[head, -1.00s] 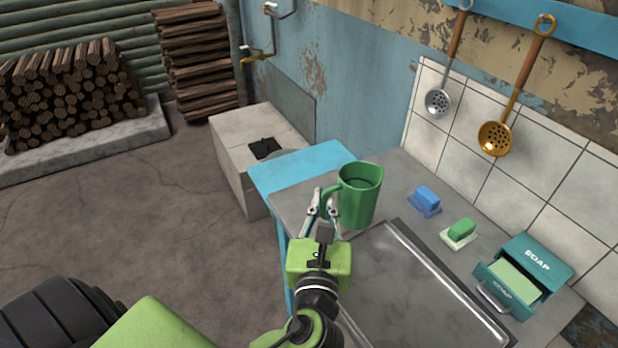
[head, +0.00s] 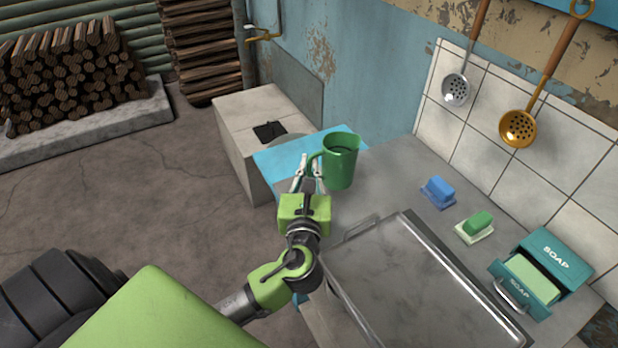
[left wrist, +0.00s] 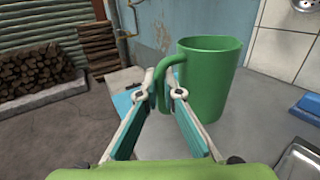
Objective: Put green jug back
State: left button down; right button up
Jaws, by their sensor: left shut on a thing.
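The green jug (head: 341,163) is upright at the far left end of the grey counter, beside the blue surface (head: 272,158). Its handle faces left, toward my gripper. My left gripper (head: 309,172) is shut on the jug's handle. In the left wrist view the fingertips (left wrist: 163,92) close around the lower part of the handle of the jug (left wrist: 208,80). I cannot tell whether the jug's base touches the counter. My right gripper is not in view.
A metal tray (head: 375,290) lies at the front of the counter. A blue brush (head: 438,191), a green brush (head: 476,225) and a teal soap box (head: 553,258) stand along the wall. Two skimmers (head: 518,127) hang above. A pale block (head: 237,140) stands beyond the counter.

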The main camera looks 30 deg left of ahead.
pick_arm(q)
jog(key=shift+w+a+f, duration=0.3)
jog(key=shift+w+f, duration=0.05)
jog(key=shift+f, duration=0.15)
jog(key=shift+w+a+f, duration=0.25)
jog(key=shift+w+f, duration=0.1)
jog(key=shift+f, duration=0.1)
notch_tip(320, 180, down, 3)
jog(key=shift+w+a+f+b, duration=0.15)
jog(key=shift+f+b, duration=0.05)
jog(key=shift+b, duration=0.15)
jog(key=shift+f, duration=0.1)
jog(key=c, duration=2.6)
grip_release()
jog(key=shift+f, duration=0.15)
jog(key=o, duration=0.4)
